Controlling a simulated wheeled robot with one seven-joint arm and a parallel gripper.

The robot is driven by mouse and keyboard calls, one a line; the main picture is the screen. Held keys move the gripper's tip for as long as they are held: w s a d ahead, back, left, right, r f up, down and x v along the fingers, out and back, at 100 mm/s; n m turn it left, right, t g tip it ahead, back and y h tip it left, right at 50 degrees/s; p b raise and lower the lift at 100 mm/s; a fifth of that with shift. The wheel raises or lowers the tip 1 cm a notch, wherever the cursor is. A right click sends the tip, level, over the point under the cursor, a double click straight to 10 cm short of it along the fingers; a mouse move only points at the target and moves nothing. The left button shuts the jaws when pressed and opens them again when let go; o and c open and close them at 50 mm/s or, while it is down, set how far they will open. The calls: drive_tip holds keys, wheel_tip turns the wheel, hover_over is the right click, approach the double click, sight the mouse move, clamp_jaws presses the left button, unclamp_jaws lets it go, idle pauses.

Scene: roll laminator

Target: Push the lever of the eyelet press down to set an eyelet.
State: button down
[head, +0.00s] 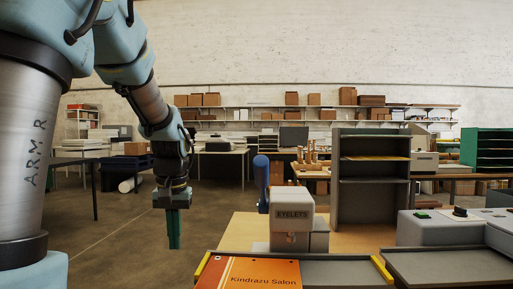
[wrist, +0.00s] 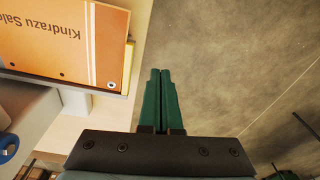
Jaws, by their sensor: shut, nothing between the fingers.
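The eyelet press (head: 291,205) is a pale grey box marked EYELETS on the wooden bench. Its blue lever (head: 262,182) stands upright at its left rear. In the wrist view the press body (wrist: 40,108) is partly cut off at the left edge, with a round blue part (wrist: 8,148), apparently the lever, beside it. My gripper (head: 174,242) has green fingers, pointing down, closed together and empty. It hangs left of the press, apart from it, over the floor beyond the bench edge. Its fingers also show in the wrist view (wrist: 160,75).
An orange Kindrazu Salon card (head: 250,273) lies on a grey tray (head: 345,272) with yellow guides, in front of the press. A tall grey shelf unit (head: 373,215) stands right of the press. Another grey machine (head: 440,229) is farther right. The floor left of the bench is clear.

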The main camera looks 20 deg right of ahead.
drive_tip(key=w+d+r+m+p, duration=0.1)
drive_tip(key=w+d+r, duration=0.1)
drive_tip(key=d+r, duration=0.7)
drive_tip(key=s+d+r+p, duration=0.1)
drive_tip(key=d+r, duration=0.3)
drive_tip(key=r, duration=0.4)
drive_tip(key=s+d+r+m+p, duration=0.1)
drive_tip(key=s+d+r, duration=0.3)
drive_tip(key=r, duration=0.4)
drive_tip(key=s+d+r+m+p, duration=0.1)
drive_tip(key=s+d+r, duration=0.2)
drive_tip(key=d+r, duration=0.2)
wheel_tip(320, 180, up, 4)
drive_tip(key=shift+s+f+y, duration=0.15)
drive_tip(key=shift+f+y, duration=0.1)
drive_tip(key=shift+y, duration=0.15)
drive_tip(key=shift+d, duration=0.1)
drive_tip(key=f, duration=0.4)
drive_tip(key=a+f, duration=0.1)
drive_tip(key=f, duration=0.6)
drive_tip(key=shift+s+a+f, duration=0.15)
drive_tip(key=shift+a+f, duration=0.15)
drive_tip(key=shift+a, duration=0.1)
drive_tip(key=shift+s+a+f, duration=0.35)
drive_tip(key=shift+s+f, duration=0.1)
drive_tip(key=shift+f, duration=0.25)
drive_tip(key=shift+f+b, duration=0.1)
drive_tip(key=shift+b, duration=0.2)
